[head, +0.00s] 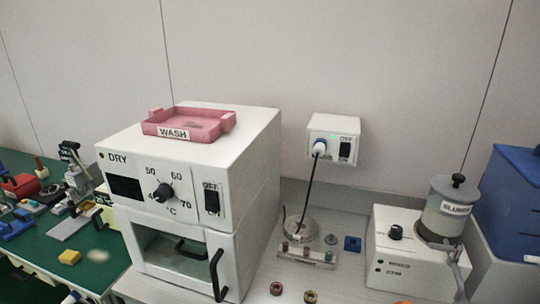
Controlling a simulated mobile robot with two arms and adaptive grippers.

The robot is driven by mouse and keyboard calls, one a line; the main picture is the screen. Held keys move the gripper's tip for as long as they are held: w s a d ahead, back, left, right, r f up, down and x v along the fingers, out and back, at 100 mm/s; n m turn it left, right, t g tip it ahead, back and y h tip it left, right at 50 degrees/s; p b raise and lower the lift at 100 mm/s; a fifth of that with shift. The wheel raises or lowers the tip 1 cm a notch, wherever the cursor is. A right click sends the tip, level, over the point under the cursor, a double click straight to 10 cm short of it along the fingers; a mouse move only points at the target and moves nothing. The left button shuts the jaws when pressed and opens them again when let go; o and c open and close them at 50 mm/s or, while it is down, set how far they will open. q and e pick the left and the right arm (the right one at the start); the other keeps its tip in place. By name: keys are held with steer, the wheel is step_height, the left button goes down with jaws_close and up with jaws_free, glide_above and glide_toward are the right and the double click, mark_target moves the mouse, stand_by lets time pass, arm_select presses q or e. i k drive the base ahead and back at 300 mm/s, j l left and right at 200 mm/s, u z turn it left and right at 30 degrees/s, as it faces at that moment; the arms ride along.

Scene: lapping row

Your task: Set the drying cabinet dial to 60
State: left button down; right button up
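The white drying cabinet (256,170), marked DRY, stands left of centre in the head view. Right of the dial is a black switch (212,201) under the word OFF. The small display (126,188) is dark. Neither of my grippers is in view.
A pink WASH tray (188,124) lies on top of the cabinet. The windowed door below has a black handle (217,274) sticking out. A wall socket box (333,138) with a plugged cable, a slurry machine (400,256) and a blue bin (512,205) are to the right.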

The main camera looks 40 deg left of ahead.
mark_target(164, 191)
steer(key=u, duration=0.45)
steer(key=j+u, duration=0.15)
steer(key=u, duration=0.35)
steer(key=j+u, duration=0.1)
steer(key=u, duration=0.8)
